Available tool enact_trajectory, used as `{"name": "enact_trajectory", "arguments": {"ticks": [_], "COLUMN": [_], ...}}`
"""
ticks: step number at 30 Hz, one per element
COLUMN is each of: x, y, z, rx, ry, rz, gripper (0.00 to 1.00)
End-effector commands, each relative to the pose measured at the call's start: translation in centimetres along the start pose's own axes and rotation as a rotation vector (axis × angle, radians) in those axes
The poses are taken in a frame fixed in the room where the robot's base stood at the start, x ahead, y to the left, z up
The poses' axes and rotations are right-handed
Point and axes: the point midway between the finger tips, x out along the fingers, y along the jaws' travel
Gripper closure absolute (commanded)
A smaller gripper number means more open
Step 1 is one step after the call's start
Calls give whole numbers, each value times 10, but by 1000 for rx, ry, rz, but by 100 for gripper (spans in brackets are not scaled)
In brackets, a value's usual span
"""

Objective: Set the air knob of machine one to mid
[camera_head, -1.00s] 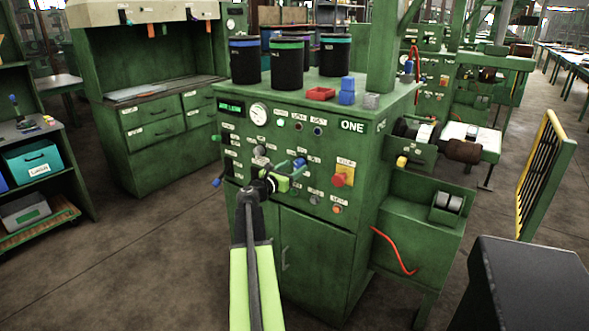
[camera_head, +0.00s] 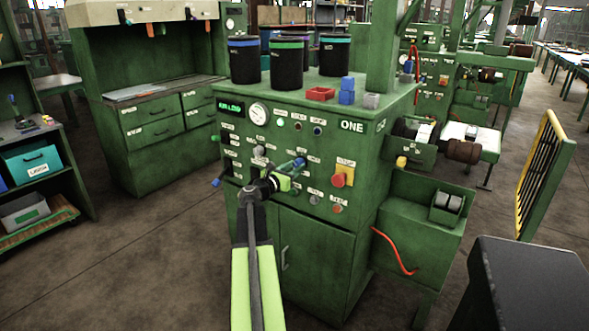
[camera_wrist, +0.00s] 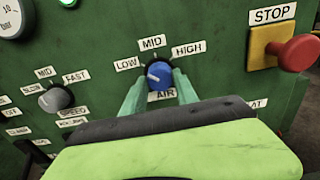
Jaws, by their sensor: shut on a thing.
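Machine one (camera_head: 330,250) is a green cabinet with a "ONE" plate (camera_head: 352,126) on its front. In the wrist view its blue air knob (camera_wrist: 159,76) sits above the "AIR" label, with "LOW", "MID" and "HIGH" labels around it. The knob's white mark seems to point left, toward "LOW". My gripper (camera_wrist: 158,86) has its teal fingers on both sides of the knob and is shut on it. In the head view my gripper (camera_head: 290,174) is at the panel; the knob is partly hidden there. The green display (camera_head: 230,107) seems to read "AIR LOW".
The grey speed knob (camera_wrist: 56,98) is left of the air knob. The red stop button (camera_wrist: 293,53) on its yellow base is to the right. A pressure gauge (camera_head: 258,114) is higher up.

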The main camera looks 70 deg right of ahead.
Motion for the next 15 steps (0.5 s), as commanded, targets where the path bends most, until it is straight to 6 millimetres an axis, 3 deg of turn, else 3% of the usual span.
{"name": "enact_trajectory", "arguments": {"ticks": [8, 15], "x": [8, 9], "y": [5, 5], "z": [0, 0], "rx": [65, 234], "ry": [-1, -1], "rz": [4, 6], "gripper": [100, 100]}}
